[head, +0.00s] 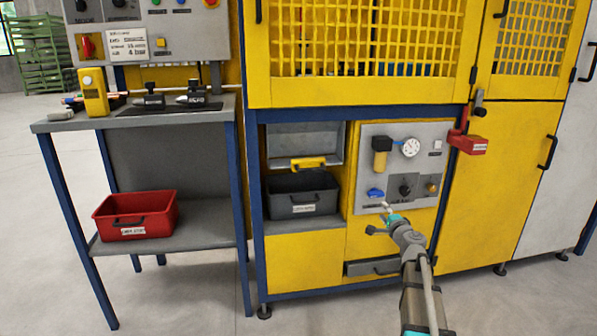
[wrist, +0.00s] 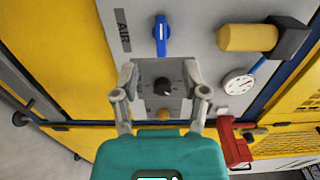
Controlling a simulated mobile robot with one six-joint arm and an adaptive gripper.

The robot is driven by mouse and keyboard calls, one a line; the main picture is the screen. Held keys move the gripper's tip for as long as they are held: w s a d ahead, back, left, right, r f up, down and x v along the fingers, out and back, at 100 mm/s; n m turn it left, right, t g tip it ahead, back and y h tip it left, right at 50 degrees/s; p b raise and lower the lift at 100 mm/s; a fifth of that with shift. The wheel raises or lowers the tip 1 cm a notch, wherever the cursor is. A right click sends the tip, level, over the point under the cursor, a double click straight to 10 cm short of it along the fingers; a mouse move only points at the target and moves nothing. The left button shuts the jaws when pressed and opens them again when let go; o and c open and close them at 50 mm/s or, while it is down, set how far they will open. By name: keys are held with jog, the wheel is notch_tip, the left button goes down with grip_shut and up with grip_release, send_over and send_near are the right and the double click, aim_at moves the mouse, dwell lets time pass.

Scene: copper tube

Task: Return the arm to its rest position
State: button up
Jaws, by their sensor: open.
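My gripper (head: 379,218) is in front of the lower part of the grey air panel (head: 415,140) in the head view. In the wrist view its two grey fingers (wrist: 162,82) are spread apart with nothing held between them. A black knob (wrist: 163,87) on the panel shows between the fingers, and I cannot tell the exact gap to it. The blue valve handle (wrist: 161,36) is beyond the fingers. It also shows in the head view (head: 375,193), lying sideways. My arm reaches in from the lower right.
A round gauge (head: 411,147) and a yellow filter (head: 381,155) stick out of the panel. A red lockout box (head: 468,143) hangs to its right. A dark bin (head: 303,195) sits in the opening at left. A workbench (head: 140,118) holds a red bin (head: 137,214) on its shelf.

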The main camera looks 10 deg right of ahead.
jog(key=s+a+f+n+g+y+p, duration=0.1)
jog(key=s+a+n+g+y+p, duration=0.2)
jog(key=a, duration=0.4)
jog(key=s+a+f+n+g+y+p, duration=0.1)
jog(key=s+a+f+n+g, duration=0.15)
jog(key=a+n, duration=0.35)
jog(key=s+a+n+g+y+p, duration=0.2)
jog(key=s+a+n+g, duration=0.15)
jog(key=a, duration=0.45)
jog(key=s+a+f+n+g+h+p, duration=0.1)
jog(key=s+a+n+g+h+p, duration=0.3)
jog(key=s, duration=0.6)
jog(key=s+d+f+n+g+h+p, duration=0.1)
jog(key=s+g+h+p, duration=0.3)
jog(key=s, duration=0.6)
notch_tip(320, 180, up, 37)
jog(key=g+y+p, duration=0.1)
jog(key=p, duration=3.5)
jog(key=shift+a, duration=0.25)
